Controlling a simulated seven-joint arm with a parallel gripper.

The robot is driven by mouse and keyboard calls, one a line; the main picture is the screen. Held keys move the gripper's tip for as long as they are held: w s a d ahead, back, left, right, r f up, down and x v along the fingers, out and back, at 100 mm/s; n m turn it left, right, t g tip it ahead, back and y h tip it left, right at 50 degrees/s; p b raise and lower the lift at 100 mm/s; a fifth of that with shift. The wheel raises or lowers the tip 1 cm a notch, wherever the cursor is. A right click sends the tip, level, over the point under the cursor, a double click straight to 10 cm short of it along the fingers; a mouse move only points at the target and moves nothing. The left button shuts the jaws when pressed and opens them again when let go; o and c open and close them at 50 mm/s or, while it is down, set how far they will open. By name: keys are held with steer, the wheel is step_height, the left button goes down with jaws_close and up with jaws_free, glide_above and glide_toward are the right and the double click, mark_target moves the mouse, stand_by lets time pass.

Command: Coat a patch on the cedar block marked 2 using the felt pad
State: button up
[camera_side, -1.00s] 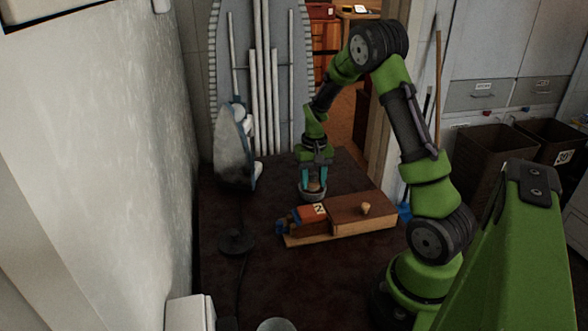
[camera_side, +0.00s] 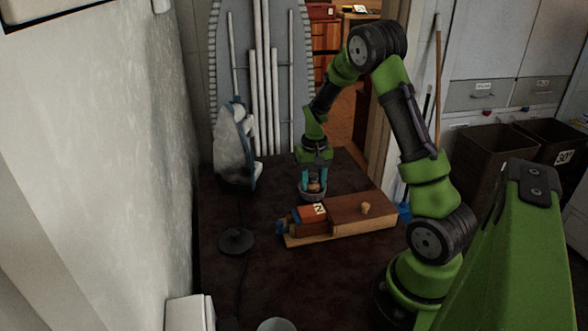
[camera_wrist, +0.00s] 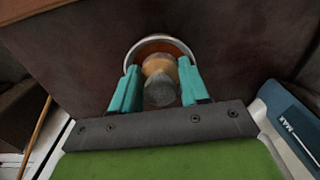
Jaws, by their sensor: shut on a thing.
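My gripper (camera_side: 313,180) points down with its teal fingers shut on the felt pad (camera_wrist: 160,72), by its rounded wooden body with a grey top. The pad is at a small pale-rimmed bowl (camera_side: 312,196) and lies within its outline in the wrist view; its underside is hidden. Orange-brown shows inside the bowl (camera_wrist: 160,47). The reddish-brown cedar block marked 2 (camera_side: 309,220) lies just in front of the bowl, its white label facing up. I cannot make out any coated patch on it.
The block sits on a pale board (camera_side: 300,240) beside a larger brown wooden piece with a knob (camera_side: 365,208). A blue part (camera_side: 282,227) is at its left end. An iron (camera_side: 236,148) stands at the back left. The dark front tabletop is mostly clear.

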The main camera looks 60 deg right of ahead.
mark_target(313, 175)
steer(key=shift+f, duration=0.1)
steer(key=shift+r, duration=3.55)
